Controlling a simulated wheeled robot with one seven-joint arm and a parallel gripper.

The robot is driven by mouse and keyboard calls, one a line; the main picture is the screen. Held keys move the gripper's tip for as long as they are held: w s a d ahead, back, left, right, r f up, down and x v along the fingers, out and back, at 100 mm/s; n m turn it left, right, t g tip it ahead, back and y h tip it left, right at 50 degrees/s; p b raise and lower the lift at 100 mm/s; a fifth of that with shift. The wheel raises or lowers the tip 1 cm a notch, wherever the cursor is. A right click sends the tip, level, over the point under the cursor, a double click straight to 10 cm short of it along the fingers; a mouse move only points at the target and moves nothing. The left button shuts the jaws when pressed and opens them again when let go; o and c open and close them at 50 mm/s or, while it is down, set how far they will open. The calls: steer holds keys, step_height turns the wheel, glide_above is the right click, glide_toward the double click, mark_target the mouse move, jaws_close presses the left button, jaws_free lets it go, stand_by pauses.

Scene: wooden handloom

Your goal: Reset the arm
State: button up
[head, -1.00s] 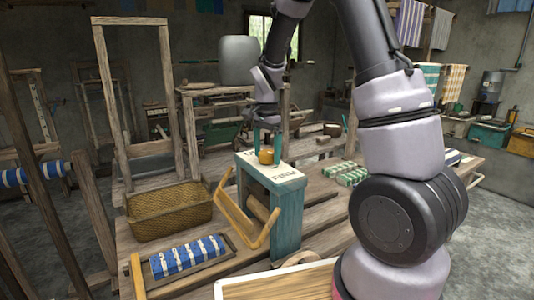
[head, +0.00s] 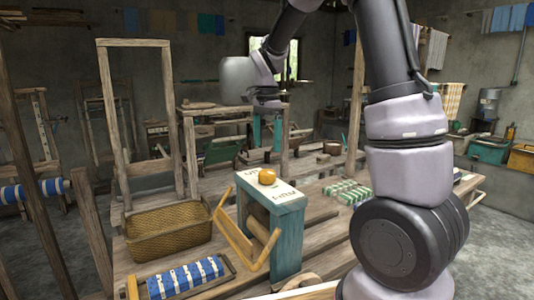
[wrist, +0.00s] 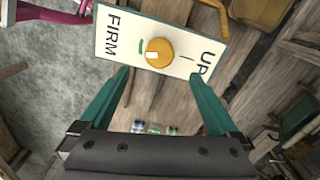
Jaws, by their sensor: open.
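My gripper (wrist: 158,88) is open and empty, its two teal fingers spread apart in the wrist view. In the head view the gripper (head: 266,135) hangs above and behind the teal box, clear of it. The box's white top plate (wrist: 110,45) reads "FIRM" and "UP" and bears a round orange knob (wrist: 160,52). In the head view the knob (head: 267,177) sits on top of the teal box (head: 287,235), with nothing touching it. My arm fills much of the right side.
A woven basket (head: 170,232) and a tray with blue-and-white rolls (head: 186,276) stand left of the box. A wooden handle frame (head: 238,237) leans at the box's left side. Green-and-white bundles (head: 347,192) lie on the bench to the right.

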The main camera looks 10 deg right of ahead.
steer(key=shift+r, duration=0.2)
steer(key=s+d+r+n+t, duration=0.2)
steer(key=s+r, duration=0.1)
steer(key=s, duration=0.4)
steer(key=s+d+r+n+t+y, duration=0.1)
steer(key=s+d+r+n+t, duration=0.1)
steer(key=s, duration=0.5)
steer(key=s+d+r+n+t+y, duration=0.1)
steer(key=s+r+n+t, duration=0.2)
steer(key=s+r, duration=0.3)
steer(key=shift+s+d+r+n, duration=0.2)
steer(key=shift+s+d+n, duration=0.3)
steer(key=shift+s, duration=0.5)
steer(key=shift+a, duration=0.1)
